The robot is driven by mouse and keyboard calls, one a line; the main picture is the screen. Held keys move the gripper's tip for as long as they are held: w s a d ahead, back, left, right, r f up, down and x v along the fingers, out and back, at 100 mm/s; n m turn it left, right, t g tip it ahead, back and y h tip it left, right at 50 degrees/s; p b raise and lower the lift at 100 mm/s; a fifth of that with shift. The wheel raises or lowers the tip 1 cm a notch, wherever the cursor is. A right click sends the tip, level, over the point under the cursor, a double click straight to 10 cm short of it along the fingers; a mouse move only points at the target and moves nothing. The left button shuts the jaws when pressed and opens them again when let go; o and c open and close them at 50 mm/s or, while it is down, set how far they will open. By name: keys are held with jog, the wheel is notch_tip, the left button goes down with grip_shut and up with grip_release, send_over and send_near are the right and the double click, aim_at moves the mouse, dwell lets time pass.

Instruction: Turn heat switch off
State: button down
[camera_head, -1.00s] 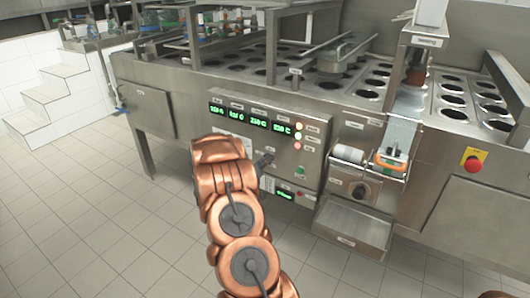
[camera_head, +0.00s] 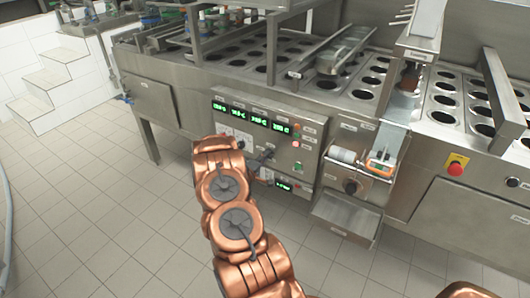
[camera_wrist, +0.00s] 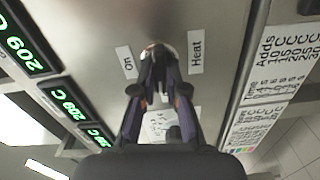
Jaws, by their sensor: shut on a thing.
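In the wrist view my gripper (camera_wrist: 160,58) has its dark fingers closed together at a round metal mount on the steel panel, between the labels "On" (camera_wrist: 126,62) and "Heat" (camera_wrist: 196,52). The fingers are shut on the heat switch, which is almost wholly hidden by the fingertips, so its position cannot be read. In the head view my gripper (camera_head: 262,158) is at the lower middle of the control panel (camera_head: 285,172), left of its lamps. Green displays (camera_wrist: 63,103) reading about 209 C show at the left of the wrist view; they are above the gripper in the head view (camera_head: 258,120).
A dark knob (camera_head: 351,187) and a steel tray (camera_head: 345,218) are right of the panel. A red emergency button (camera_head: 455,168) is farther right. A printed sheet (camera_wrist: 272,85) is right of the gripper in the wrist view. Tiled floor (camera_head: 120,220) in front is clear.

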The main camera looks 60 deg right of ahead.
jog(key=shift+w+r+n+p, duration=0.15)
jog(key=shift+n+p, duration=0.25)
jog(key=shift+n, duration=0.2)
jog(key=c, duration=1.2)
grip_release()
jog(key=shift+f, duration=0.2)
jog(key=a, duration=1.2)
jog(key=shift+s, duration=0.35)
